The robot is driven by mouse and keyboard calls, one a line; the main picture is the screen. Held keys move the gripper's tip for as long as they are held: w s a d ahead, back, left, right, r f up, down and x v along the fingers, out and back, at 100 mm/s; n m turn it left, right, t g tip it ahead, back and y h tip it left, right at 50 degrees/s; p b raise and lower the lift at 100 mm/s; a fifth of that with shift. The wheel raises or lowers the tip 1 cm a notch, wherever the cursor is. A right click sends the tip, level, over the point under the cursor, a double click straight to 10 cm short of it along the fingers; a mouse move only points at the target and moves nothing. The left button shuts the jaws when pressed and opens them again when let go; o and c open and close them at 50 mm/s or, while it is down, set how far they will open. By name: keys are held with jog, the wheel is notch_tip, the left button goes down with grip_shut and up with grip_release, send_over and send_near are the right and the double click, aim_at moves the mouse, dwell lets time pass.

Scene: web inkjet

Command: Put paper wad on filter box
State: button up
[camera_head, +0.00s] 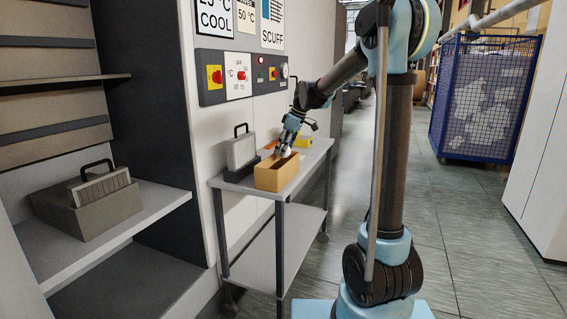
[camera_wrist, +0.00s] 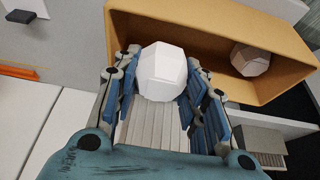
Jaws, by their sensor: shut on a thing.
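A white, many-sided paper wad (camera_wrist: 163,70) is held between the fingers of my gripper (camera_wrist: 163,82) in the wrist view. My gripper (camera_head: 284,148) is over the open tan box on the cart in the head view; the wad is hard to make out there. A grey box with a pleated, handled filter (camera_head: 95,195) sits on the left shelf. Another upright filter with a black handle (camera_head: 242,151) stands in a dark tray on the cart. I cannot tell which is the filter box. A ribbed grey box (camera_wrist: 258,140) shows at the lower right in the wrist view.
The open tan box (camera_head: 277,178) is on the grey cart (camera_head: 232,184); a second pale wad (camera_wrist: 250,60) lies inside it. A yellow object (camera_head: 304,141) lies behind it. A wall panel with knobs (camera_head: 240,75) is close behind. The left shelf has bare room at its front.

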jog(key=shift+f, duration=2.3)
jog(key=shift+f, duration=0.6)
jog(key=o, duration=0.9)
jog(key=shift+c, duration=0.2)
